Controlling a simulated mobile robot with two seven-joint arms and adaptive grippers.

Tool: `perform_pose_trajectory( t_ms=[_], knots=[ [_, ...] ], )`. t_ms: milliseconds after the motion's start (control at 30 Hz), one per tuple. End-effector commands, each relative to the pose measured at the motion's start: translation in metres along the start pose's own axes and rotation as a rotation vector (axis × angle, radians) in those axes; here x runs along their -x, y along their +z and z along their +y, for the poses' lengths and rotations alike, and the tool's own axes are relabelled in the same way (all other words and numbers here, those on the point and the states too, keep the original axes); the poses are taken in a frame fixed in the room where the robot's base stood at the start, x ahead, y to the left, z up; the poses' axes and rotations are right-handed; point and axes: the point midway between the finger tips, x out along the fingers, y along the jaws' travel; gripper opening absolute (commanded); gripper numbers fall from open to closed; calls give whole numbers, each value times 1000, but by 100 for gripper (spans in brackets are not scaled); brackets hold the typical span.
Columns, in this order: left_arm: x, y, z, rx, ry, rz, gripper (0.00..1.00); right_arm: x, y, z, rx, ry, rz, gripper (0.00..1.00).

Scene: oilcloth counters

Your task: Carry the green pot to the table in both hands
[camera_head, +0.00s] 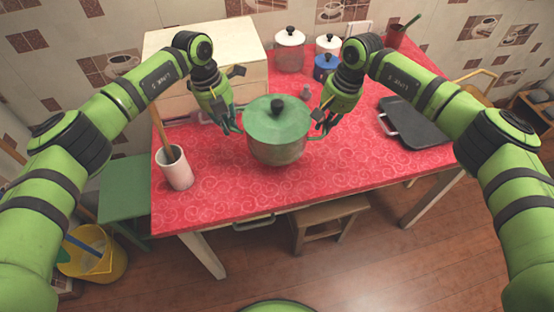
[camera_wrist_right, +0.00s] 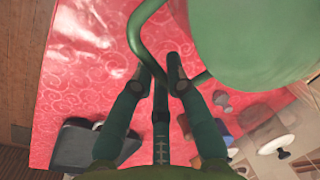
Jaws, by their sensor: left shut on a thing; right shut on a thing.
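My left gripper (camera_head: 236,126) is shut on the handle at the pot's left side. My right gripper (camera_head: 316,128) is shut on the handle at its right side. In the right wrist view, the right gripper's fingers (camera_wrist_right: 160,72) close around the green loop handle (camera_wrist_right: 136,32), beside the pot's rounded body (camera_wrist_right: 250,40).
A white holder with wooden utensils (camera_head: 178,174) stands left of the pot. A black griddle (camera_head: 415,124) lies to the right. Canisters (camera_head: 289,50) and a pale wooden box (camera_head: 235,50) stand behind. A stool (camera_head: 325,212) is below the front edge.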

Motion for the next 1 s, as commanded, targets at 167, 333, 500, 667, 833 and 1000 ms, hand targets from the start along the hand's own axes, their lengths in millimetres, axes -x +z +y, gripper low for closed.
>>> perform_pose_trajectory(
  t_ms=[167, 333, 500, 667, 833, 1000],
  knots=[
    [0, 1, -2, -4, -4, -3, 0, 0, -1, -2, 2, -6, 5, 0],
    [0, 1, -2, -4, -4, -3, 0, 1, -1, -2, 2, -6, 5, 0],
    [-2, 1, -1, -4, -4, -3, 0, -1, -1, -2, 2, -6, 5, 0],
    [-6, 1, 0, -4, -4, -3, 0, -5, -1, -1, 2, -5, 5, 0],
    [-14, 1, 1, -4, -4, -3, 0, -13, -1, 1, 2, -5, 5, 0],
    [-24, 1, 3, -4, -4, -3, 0, -23, -1, 3, 2, -5, 5, 0]
  ],
)
